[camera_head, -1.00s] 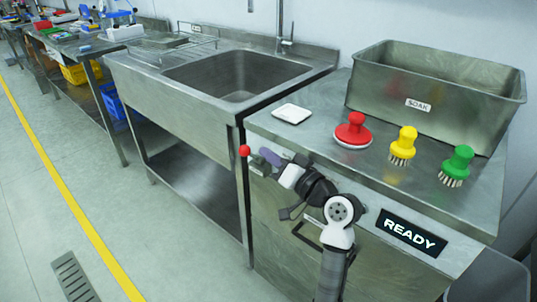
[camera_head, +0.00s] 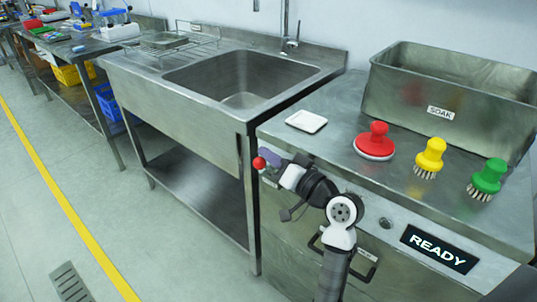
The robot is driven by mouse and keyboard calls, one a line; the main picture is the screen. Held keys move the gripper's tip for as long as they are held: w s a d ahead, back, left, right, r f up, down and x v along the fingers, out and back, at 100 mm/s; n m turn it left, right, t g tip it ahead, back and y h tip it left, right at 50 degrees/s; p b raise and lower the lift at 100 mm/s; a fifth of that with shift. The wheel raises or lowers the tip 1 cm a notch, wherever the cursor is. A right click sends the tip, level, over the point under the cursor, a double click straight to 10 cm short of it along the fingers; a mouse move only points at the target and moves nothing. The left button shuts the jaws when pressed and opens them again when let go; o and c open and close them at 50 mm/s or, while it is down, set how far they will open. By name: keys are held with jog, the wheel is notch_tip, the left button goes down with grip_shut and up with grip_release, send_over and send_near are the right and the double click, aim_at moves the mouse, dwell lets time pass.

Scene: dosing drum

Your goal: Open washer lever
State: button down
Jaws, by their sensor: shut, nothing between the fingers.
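The washer is the steel cabinet (camera_head: 350,225) at right, with a lit READY panel (camera_head: 440,249) on its front. A red ball knob (camera_head: 259,163), which looks like the lever's end, sticks out at the front's upper left corner. The rest of the lever is hidden behind my wrist. My gripper (camera_head: 268,166) is at the washer's upper left front, right beside the red knob. Its fingers are shut, with nothing seen between them. The fingertips are small and partly hidden, so I cannot tell whether they touch the lever.
A white dish (camera_head: 306,121), a red scrubber (camera_head: 375,142), a yellow brush (camera_head: 430,157), a green brush (camera_head: 487,179) and a SOAK tub (camera_head: 450,95) stand on the washer top. A sink bench (camera_head: 190,100) adjoins at left. Floor at left is clear.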

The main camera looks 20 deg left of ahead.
jog(key=shift+s+f, duration=0.1)
jog(key=b, duration=0.1)
jog(key=s+f+n+b, duration=0.1)
jog(key=b, duration=0.1)
jog(key=shift+s+a+f, duration=0.25)
jog(key=shift+s, duration=0.05)
jog(key=shift+s+n+b, duration=0.1)
jog(key=shift+n+b, duration=0.2)
jog(key=shift+b, duration=0.15)
jog(key=shift+r, duration=0.2)
